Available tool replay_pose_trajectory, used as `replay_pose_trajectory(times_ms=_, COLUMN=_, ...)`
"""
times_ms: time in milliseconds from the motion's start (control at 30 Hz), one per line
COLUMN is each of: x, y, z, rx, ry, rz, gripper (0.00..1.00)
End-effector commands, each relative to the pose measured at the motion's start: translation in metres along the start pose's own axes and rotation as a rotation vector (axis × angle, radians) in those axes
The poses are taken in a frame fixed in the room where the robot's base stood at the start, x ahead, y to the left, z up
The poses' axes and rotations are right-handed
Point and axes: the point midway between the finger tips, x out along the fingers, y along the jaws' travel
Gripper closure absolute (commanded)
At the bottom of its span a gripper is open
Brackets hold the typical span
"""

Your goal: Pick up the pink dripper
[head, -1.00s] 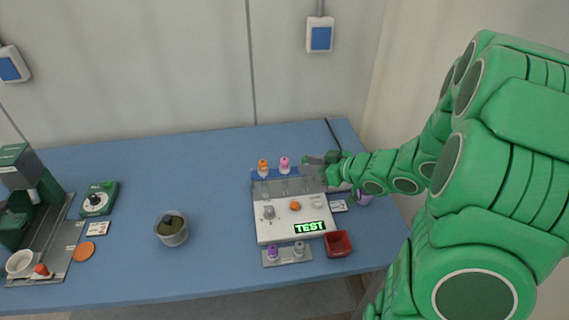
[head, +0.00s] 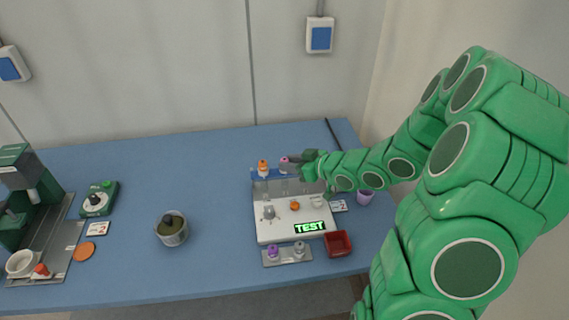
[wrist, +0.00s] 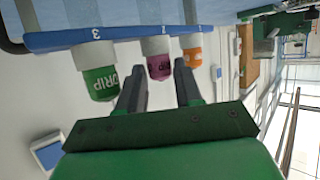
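The pink dripper (head: 284,160) stands in the blue rack at the back of the white TEST unit, just right of the orange dripper (head: 263,166). In the wrist view, which is turned over, the pink dripper (wrist: 159,66) appears between a green dripper (wrist: 100,82) and the orange one (wrist: 192,57). My gripper (wrist: 157,70) is open, with one finger on each side of the pink dripper's top in the picture. I cannot tell whether the fingers touch it. In the head view my gripper (head: 289,164) partly covers the pink dripper and hides the green one.
The white TEST unit (head: 268,233) lies in front of the rack. A red bin (head: 338,243), a small grey holder with two drippers (head: 287,256) and a purple cup (head: 365,197) are nearby. A pot (head: 172,230) stands left. The blue table (head: 215,165) left of the rack is clear.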

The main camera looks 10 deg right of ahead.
Motion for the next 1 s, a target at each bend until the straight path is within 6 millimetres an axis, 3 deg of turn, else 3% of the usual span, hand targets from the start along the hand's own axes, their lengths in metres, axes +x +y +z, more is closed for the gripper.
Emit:
replay_pose_trajectory(times_ms=333, x=0.0032, y=0.0005, z=0.0003, rx=0.001, ry=-0.001, rz=0.001, gripper=0.67)
replay_pose_trajectory(times_ms=567, x=0.0032, y=0.0004, z=0.0005, rx=0.001, ry=-0.001, rz=0.001, gripper=1.0)
replay_pose_trajectory(times_ms=1000, x=-0.0005, y=0.0006, z=-0.0085, rx=-0.001, ry=-0.001, rz=0.001, gripper=1.0)
